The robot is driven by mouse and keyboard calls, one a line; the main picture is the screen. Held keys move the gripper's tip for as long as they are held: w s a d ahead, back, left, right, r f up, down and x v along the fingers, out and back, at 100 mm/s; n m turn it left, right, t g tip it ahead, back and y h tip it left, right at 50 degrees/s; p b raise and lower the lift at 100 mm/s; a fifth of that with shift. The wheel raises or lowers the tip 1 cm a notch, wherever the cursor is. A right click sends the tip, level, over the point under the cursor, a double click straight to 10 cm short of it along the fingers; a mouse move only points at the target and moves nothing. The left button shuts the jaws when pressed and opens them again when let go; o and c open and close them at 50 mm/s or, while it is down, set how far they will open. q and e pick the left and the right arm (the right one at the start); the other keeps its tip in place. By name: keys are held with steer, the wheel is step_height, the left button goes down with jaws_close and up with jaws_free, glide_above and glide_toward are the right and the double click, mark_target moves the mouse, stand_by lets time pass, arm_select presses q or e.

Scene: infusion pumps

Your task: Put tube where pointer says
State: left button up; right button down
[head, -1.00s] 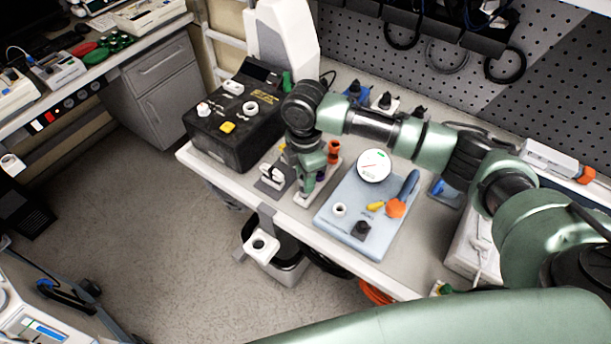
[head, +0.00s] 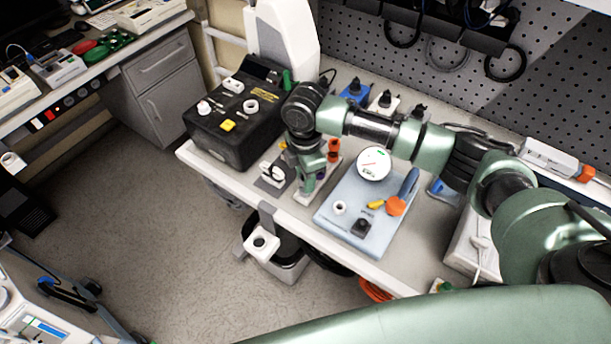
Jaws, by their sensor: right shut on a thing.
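My right gripper (head: 309,174) hangs over a small pale rack (head: 306,195) near the table's front edge. It is shut on a tube, mostly hidden by the fingers and wrist; its colour is unclear. An orange-capped tube (head: 334,148) stands at the rack's back end, right of the gripper. A bit of purple shows by the fingertips. Right of the rack, a light blue panel (head: 335,223) carries a round white dial (head: 374,163) with a red pointer and small green marks. The dial's lettering is too small to read. My left gripper is not in view.
A black box (head: 225,132) with white and yellow knobs stands left of the rack. Blue and white blocks with black knobs stand behind my arm.

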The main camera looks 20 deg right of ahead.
steer(key=c, duration=1.1)
jaws_free()
steer(key=shift+o, duration=0.2)
steer(key=o, duration=0.5)
step_height(320, 180, up, 5)
steer(key=p, duration=0.5)
steer(key=shift+r+p, duration=0.15)
steer(key=shift+p, duration=0.25)
steer(key=shift+r+p, duration=0.75)
steer(key=shift+r, duration=0.15)
